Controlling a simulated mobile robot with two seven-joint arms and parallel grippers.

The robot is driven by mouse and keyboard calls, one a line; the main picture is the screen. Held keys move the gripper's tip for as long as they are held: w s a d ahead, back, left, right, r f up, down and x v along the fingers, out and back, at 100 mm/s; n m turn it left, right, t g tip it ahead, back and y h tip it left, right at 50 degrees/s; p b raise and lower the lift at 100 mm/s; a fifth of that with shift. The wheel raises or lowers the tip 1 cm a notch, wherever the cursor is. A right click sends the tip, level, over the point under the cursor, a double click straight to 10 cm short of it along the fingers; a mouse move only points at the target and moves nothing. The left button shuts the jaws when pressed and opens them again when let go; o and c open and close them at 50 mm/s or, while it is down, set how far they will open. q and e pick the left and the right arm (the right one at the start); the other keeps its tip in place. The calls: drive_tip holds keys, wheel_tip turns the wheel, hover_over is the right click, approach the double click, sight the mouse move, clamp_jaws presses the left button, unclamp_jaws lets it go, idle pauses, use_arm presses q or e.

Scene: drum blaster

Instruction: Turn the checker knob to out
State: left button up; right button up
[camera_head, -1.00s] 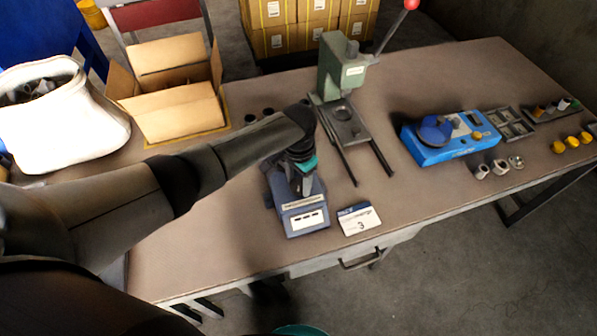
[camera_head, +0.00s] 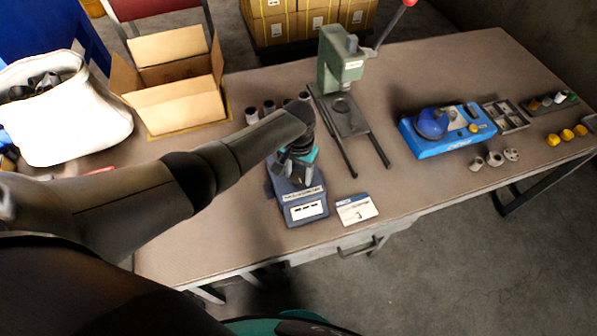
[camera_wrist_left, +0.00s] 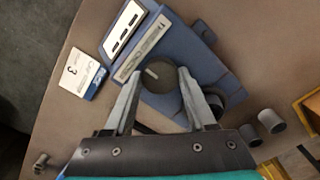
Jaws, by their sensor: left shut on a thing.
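The checker (camera_head: 302,192) is a blue-grey box with a white label panel on its front, standing on the table. My left gripper (camera_head: 297,172) is over its back part in the head view, and my arm hides most of the knob there. In the left wrist view the dark round checker knob (camera_wrist_left: 160,76) sits between the two grey fingers of my left gripper (camera_wrist_left: 161,73), which is shut on it. A short light mark shows on the knob's face. I cannot read any position words beside it. My right gripper is not in view.
A white card (camera_head: 356,209) marked 3 lies right of the checker. A green press (camera_head: 338,70) stands behind it, and a blue device (camera_head: 450,140) is farther right. Grey cylinders (camera_head: 268,107), an open carton (camera_head: 180,95) and a white sack (camera_head: 75,125) are at the back left.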

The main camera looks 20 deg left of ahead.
sight(299, 176)
use_arm(q)
drive_tip(key=o, duration=1.4)
drive_tip(key=shift+c, duration=0.2)
drive_tip(key=shift+r, duration=0.1)
wheel_tip(299, 176, up, 15)
drive_tip(key=p, duration=0.4)
